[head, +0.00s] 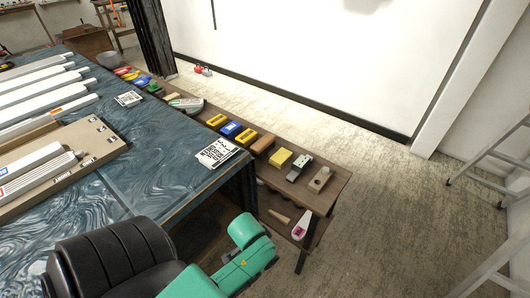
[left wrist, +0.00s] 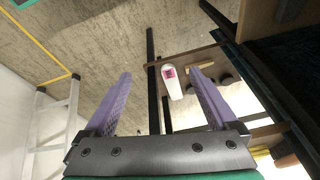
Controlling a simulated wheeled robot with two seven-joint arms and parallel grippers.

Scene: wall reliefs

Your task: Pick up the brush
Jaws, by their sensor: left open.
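A white, tapered object with a magenta label (head: 302,224) lies on the lower shelf, near its right end; it may be the brush, but its bristles cannot be made out. It also shows in the left wrist view (left wrist: 173,82), between my fingers in the picture and beyond them. A thin tan stick-like piece (head: 279,217) lies beside it. My left gripper (left wrist: 160,76) is open and empty, its purple fingers spread wide and apart from the object. In the head view, its fingers are not visible. My right gripper is in neither view.
A narrow wooden shelf (head: 338,187) carries a yellow block (head: 280,159), a wooden block with a hole (head: 320,180) and several other tools. The blue patterned table (head: 110,190) stands left of it. A ladder (head: 490,155) stands at right; the floor between is clear.

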